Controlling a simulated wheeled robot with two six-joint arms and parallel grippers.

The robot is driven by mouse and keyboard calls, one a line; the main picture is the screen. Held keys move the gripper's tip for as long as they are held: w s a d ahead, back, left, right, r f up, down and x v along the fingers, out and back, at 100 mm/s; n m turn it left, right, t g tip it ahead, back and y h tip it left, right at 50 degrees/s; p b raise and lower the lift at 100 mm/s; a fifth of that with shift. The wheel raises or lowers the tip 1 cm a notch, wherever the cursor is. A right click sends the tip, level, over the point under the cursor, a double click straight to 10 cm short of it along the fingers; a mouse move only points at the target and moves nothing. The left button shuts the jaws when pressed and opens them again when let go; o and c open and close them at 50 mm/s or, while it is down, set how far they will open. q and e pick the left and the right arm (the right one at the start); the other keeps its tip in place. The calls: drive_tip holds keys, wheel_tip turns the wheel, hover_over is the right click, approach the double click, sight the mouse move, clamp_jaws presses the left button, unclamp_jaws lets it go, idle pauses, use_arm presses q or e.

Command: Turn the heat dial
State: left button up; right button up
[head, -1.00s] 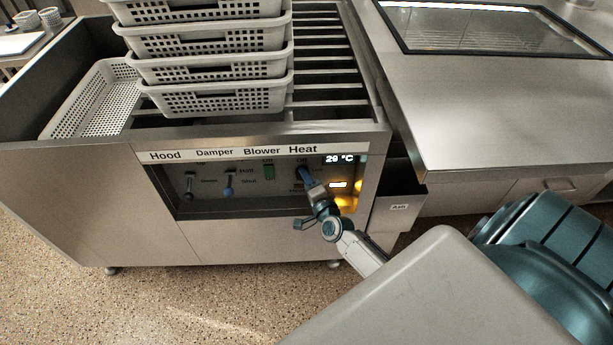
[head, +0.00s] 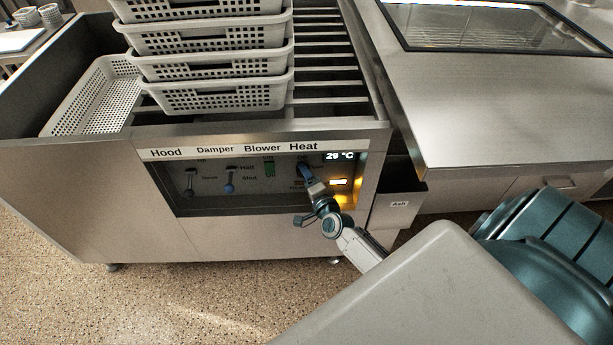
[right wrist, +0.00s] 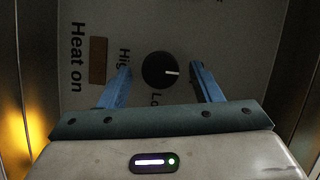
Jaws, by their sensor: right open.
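The heat dial (right wrist: 160,71) is a round black knob with a white pointer line, on the control panel (head: 262,202) under the "Heat" label. In the right wrist view its pointer faces right, toward the picture's right finger. My right gripper (right wrist: 162,84) is open, with one blue finger on each side of the dial. A gap shows between each finger and the knob in that view. In the head view my right gripper (head: 308,175) reaches the panel and largely hides the dial. My left gripper is not in view.
The panel also has a Hood lever (head: 190,182), a Damper lever (head: 229,182), a green Blower switch (head: 270,168) and a display (head: 340,156) reading 29 °C. Perforated baskets (head: 215,95) are stacked above. An ash drawer (head: 399,205) is at the right.

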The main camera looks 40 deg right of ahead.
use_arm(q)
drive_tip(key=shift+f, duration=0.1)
use_arm(e)
drive_tip(key=s+a, duration=0.1)
drive_tip(key=s, duration=0.9)
drive_tip(key=shift+s+a+r, duration=0.15)
drive_tip(key=shift+s+a, duration=0.15)
drive_tip(key=shift+a, duration=0.1)
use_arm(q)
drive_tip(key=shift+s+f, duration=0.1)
